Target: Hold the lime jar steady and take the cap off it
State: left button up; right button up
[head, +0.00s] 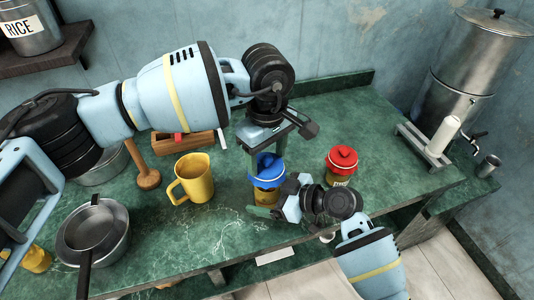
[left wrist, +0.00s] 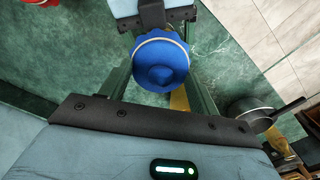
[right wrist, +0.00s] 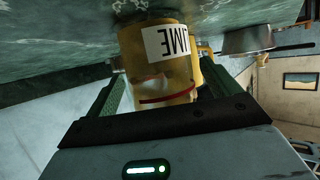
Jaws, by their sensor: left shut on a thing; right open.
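The lime jar (head: 268,196) is a yellow jar standing near the counter's front edge. Its LIME label appears upside down on the jar in the right wrist view (right wrist: 172,42). Its blue cap (head: 268,165) is directly above the jar body; whether it is still seated on the rim is unclear. My left gripper (head: 265,170) comes from above and is shut on the cap, which sits between its fingers in the left wrist view (left wrist: 160,62). My right gripper (head: 266,205) is low at the front, open, with its fingers either side of the jar body.
A red-lidded jar (head: 341,160) stands just right. A yellow mug (head: 193,178), wooden pestle (head: 147,177), wooden box (head: 180,144) and metal pans (head: 92,232) are to the left. The green counter (head: 395,165) has clear room right of the red-lidded jar.

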jog(key=shift+d, duration=0.1)
pick_arm(q)
jog(key=shift+f+b, duration=0.3)
jog(key=shift+f, duration=0.5)
pick_arm(e)
jog(key=v, duration=1.2)
